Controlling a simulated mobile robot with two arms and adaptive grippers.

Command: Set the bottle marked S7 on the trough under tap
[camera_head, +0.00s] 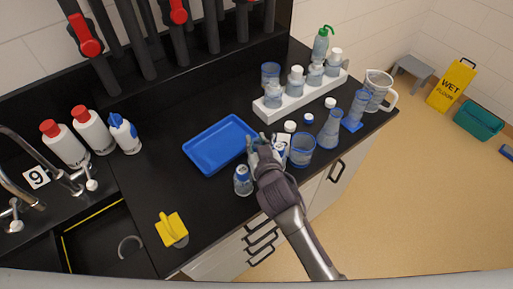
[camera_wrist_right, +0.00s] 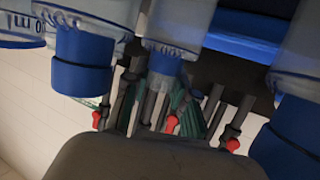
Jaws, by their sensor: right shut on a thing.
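My right gripper (camera_head: 265,143) reaches over the black counter and is shut on a small clear bottle with a blue cap (camera_head: 281,149), largely hidden by the fingers. I cannot read its mark. The right wrist view, upside down, shows a blue-capped bottle (camera_wrist_right: 178,22) between the fingers (camera_wrist_right: 160,100), with others close on both sides. Another blue-capped bottle (camera_head: 243,181) stands on the counter left of the gripper. Red-handled taps (camera_head: 84,36) on dark pipes hang along the back at upper left. My left gripper is out of view.
A blue tray (camera_head: 220,145) lies left of the gripper. A sink (camera_head: 85,235), wash bottles (camera_head: 92,131) and a yellow item (camera_head: 171,229) are at left.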

